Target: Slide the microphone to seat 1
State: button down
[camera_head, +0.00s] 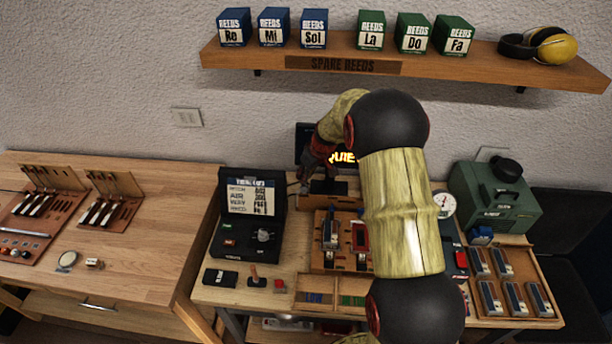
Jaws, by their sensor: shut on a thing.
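My gripper (308,180) is at the back of the middle bench, left of the lit sign, with my arm reaching over from the front right. Its jaws are small and dark here, closed around a thin dark upright part that I take to be the microphone. The microphone's outline is mostly hidden by the gripper. No number for seat 1 is readable. A wooden fixture (318,262) with reed blocks stands in front of the gripper, and my arm covers its right side.
A black case tuner (250,207) stands left of the gripper. A lit sign (342,157) is close behind it. A green machine (495,200) and a tray of reed blocks (547,320) are at the right. A shelf (270,60) with reed boxes hangs above. The left bench (160,190) has free room.

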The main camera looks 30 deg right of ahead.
jog(key=s+d+b, duration=0.5)
jog(key=s+d, duration=0.1)
jog(key=d, duration=0.2)
jog(key=shift+d, duration=0.35)
jog(key=c, duration=1.7)
grip_release()
jog(key=shift+r, duration=0.1)
jog(key=v, duration=1.1)
jog(key=shift+d+r, duration=0.1)
jog(key=shift+r, duration=0.3)
